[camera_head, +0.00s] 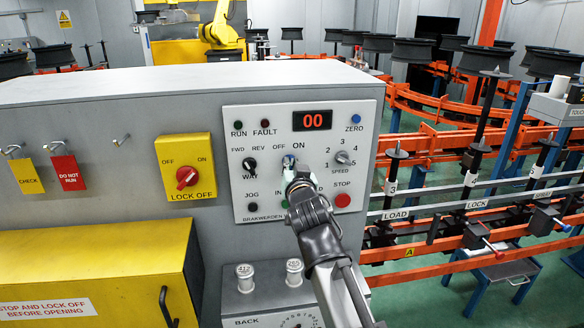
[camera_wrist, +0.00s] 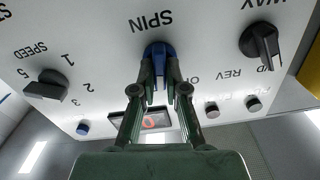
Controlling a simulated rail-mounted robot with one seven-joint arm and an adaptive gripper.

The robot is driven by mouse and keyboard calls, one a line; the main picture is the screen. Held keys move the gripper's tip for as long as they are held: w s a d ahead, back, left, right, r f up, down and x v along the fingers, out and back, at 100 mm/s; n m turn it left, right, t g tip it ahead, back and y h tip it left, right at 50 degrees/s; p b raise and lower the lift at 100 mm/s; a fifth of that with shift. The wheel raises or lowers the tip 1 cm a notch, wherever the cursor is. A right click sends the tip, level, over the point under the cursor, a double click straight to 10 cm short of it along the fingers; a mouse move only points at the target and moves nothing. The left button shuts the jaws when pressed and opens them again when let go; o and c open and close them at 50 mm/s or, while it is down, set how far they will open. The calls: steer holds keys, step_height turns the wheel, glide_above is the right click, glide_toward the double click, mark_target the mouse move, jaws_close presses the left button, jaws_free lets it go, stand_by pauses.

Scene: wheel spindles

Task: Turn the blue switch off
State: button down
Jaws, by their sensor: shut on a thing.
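The blue switch (camera_head: 289,160) is a small knob on the white control panel, just below the OFF and ON marks. In the wrist view the blue switch (camera_wrist: 157,49) shows under the SPIN label, which appears upside down. My gripper (camera_head: 290,172) reaches up from the lower right to the panel. In the wrist view its two fingers (camera_wrist: 160,78) are closed around the sides of the switch. The fingers and arm hide most of the knob in the head view. I cannot tell which mark the switch points to.
A black way knob (camera_head: 250,164) sits left of the switch and a speed knob (camera_head: 343,157) to its right. A red stop button (camera_head: 343,200) lies below right. The display (camera_head: 312,120) reads 00. A yellow lock-off box (camera_head: 186,166) with a red knob stands left of the panel.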

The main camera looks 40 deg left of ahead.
steer(key=shift+s+a+n+p, duration=0.1)
steer(key=shift+n+p, duration=0.3)
steer(key=shift+n, duration=3.1)
steer(key=c, duration=1.2)
jaws_free()
steer(key=v, duration=1.2)
